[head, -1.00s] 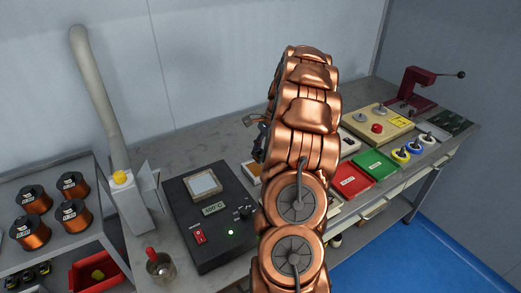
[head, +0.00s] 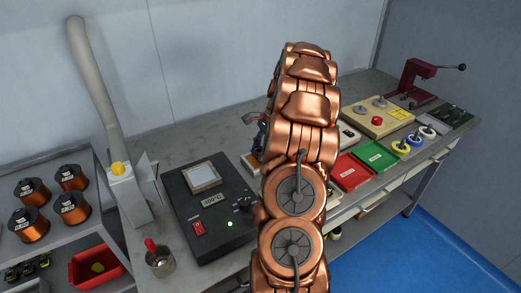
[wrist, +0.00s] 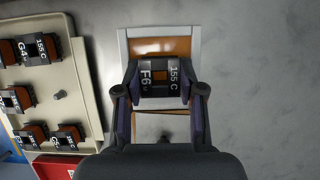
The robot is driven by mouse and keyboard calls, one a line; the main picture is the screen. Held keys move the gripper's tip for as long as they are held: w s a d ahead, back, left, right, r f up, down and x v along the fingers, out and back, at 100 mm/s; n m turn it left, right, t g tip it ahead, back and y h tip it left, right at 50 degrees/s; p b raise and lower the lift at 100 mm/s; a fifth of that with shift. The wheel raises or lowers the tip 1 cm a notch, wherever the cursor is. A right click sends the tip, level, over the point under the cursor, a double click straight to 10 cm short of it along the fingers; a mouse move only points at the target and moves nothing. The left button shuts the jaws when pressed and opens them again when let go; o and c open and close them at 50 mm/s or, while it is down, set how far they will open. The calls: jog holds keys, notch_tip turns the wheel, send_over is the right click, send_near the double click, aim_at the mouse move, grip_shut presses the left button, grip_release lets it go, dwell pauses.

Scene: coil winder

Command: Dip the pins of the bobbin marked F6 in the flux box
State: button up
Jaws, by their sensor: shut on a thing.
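The bobbin marked F6 (wrist: 160,72) is dark, with an orange-brown middle and white lettering that includes 155 C. My gripper (wrist: 160,92) is shut on it, one dark finger on each side. In the wrist view the bobbin overlaps the flux box (wrist: 193,48), a light-rimmed box with an orange inside. The bobbin's pins are hidden beneath it, so I cannot tell whether they touch the flux. In the head view only a small part of the flux box (head: 250,163) shows beside my arm, and the arm hides the bobbin.
A beige tray (wrist: 75,88) with several bobbins lies left of the flux box in the wrist view. The black solder pot (head: 213,228), reading about 400 °C, stands left in the head view. Red (head: 349,171) and green (head: 377,155) trays lie right of my arm. Bare bench lies behind.

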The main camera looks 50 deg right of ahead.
jog(key=shift+f, duration=0.7)
dwell(1.2)
jog(key=shift+r+p, duration=0.9)
jog(key=shift+r, duration=1.85)
